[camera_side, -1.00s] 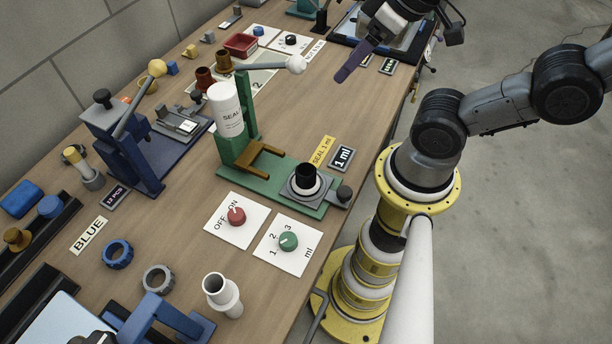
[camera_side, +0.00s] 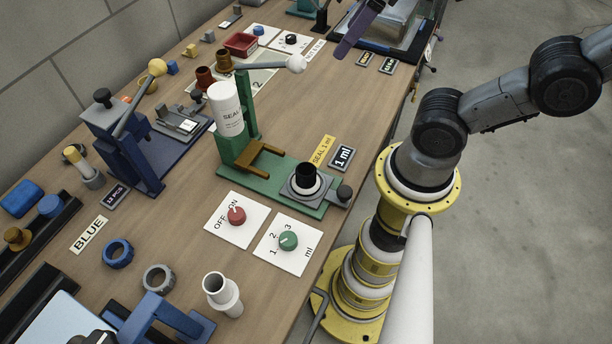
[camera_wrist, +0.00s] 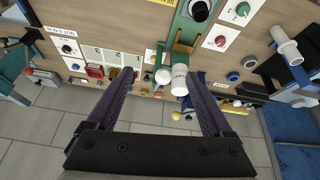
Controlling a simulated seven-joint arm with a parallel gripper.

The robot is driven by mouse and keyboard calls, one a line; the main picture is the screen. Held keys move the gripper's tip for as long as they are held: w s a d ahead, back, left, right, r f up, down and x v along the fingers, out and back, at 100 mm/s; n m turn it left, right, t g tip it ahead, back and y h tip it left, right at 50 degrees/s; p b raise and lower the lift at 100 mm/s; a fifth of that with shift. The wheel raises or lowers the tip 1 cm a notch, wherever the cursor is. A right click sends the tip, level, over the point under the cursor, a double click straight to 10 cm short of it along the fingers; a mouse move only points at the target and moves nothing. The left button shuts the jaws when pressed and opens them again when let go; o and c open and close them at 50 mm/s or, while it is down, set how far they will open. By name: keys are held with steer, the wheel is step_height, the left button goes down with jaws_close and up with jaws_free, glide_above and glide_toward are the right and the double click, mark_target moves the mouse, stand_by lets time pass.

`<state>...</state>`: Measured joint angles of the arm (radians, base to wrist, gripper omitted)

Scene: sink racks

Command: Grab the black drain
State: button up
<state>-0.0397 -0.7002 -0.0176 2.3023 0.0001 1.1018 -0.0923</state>
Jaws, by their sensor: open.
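I cannot tell for certain which thing is the black drain. A short black cylinder (camera_side: 306,175) stands upright in a grey square socket on the green press base (camera_side: 230,172). It also shows in the wrist view as a dark round shape (camera_wrist: 200,10) at the top edge. In the wrist view my gripper (camera_wrist: 160,74) has its two purple fingers wide apart, with nothing held between them. In the side view only a purple finger (camera_side: 358,30) shows at the top edge, well apart from the black cylinder. The rest of the gripper is out of that view.
A white SEAL bottle (camera_side: 226,108) and a white-knobbed lever (camera_side: 295,64) rise above the green press. A blue press (camera_side: 125,150) stands to the left. A red dial (camera_side: 236,215), a green dial (camera_side: 288,241) and a white pipe piece (camera_side: 222,294) are near the front.

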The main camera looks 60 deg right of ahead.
steer(key=w+a+n+g, duration=0.35)
steer(key=a+n, duration=0.45)
steer(key=n, duration=0.5)
steer(key=n+g, duration=0.2)
steer(key=n, duration=0.1)
glide_above(306, 170)
steer(key=a, duration=0.2)
step_height(306, 170, down, 20)
steer(key=f, duration=0.1)
steer(key=shift+s+d+f, duration=0.1)
steer(key=shift+s+f, duration=0.1)
steer(key=shift+f, duration=1.05)
steer(key=shift+s+d+f, duration=0.1)
steer(key=shift+s+f, duration=0.1)
steer(key=shift+f, duration=1)
jaws_close()
